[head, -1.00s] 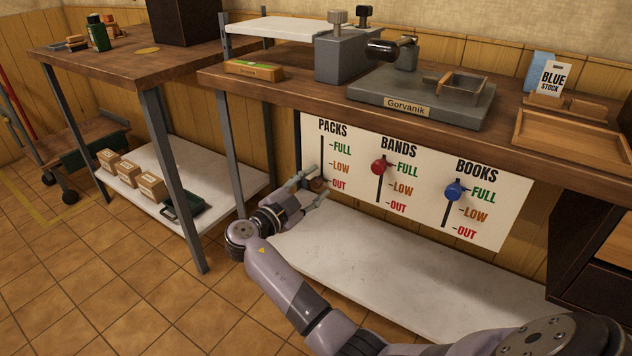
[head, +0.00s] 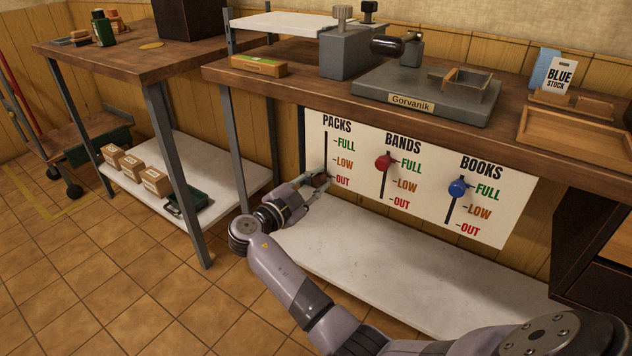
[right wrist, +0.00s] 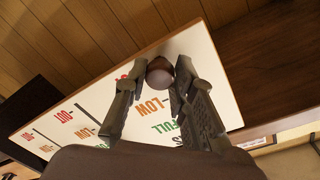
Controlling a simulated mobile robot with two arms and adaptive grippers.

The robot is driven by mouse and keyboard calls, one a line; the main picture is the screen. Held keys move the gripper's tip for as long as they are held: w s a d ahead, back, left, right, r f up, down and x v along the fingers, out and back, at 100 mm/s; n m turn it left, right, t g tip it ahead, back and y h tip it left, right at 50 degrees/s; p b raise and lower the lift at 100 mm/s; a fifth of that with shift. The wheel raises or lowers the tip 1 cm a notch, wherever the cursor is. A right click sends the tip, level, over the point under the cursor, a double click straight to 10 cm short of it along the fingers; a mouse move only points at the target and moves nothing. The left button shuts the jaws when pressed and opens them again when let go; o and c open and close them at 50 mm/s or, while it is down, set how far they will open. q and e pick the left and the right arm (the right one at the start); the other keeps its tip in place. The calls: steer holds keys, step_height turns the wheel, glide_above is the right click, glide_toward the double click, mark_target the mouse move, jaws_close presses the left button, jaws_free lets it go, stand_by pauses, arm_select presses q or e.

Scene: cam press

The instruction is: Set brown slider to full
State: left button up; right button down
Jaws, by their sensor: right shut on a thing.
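The brown slider knob (head: 320,180) sits at the bottom of the PACKS slot, level with the OUT mark, on the white board (head: 422,212). My right gripper (head: 322,185) is shut on the brown knob, which it partly hides in the head view. In the right wrist view the knob (right wrist: 160,71) shows as a round brown ball between the two fingertips (right wrist: 158,85). The red knob (head: 383,162) of BANDS and the blue knob (head: 457,188) of BOOKS both stand near their FULL marks. My left gripper is not in view.
The workbench (head: 300,88) overhangs the board and carries the grey Gorvanik press (head: 425,98) and a wooden tray (head: 560,135). A pale lower shelf (head: 400,275) lies bare beneath the board. A second table (head: 130,62) stands at the left.

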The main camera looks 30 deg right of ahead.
mark_target(327, 136)
stand_by(0.3)
steer(key=shift+r, duration=0.45)
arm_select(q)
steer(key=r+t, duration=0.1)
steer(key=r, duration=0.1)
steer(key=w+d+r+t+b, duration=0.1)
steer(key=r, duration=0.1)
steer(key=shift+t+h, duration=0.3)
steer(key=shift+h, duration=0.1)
arm_select(e)
step_height(327, 136, up, 10)
steer(key=shift+f, duration=0.15)
steer(key=c, duration=1.7)
jaws_free()
steer(key=o, duration=0.3)
steer(key=shift+o, duration=0.3)
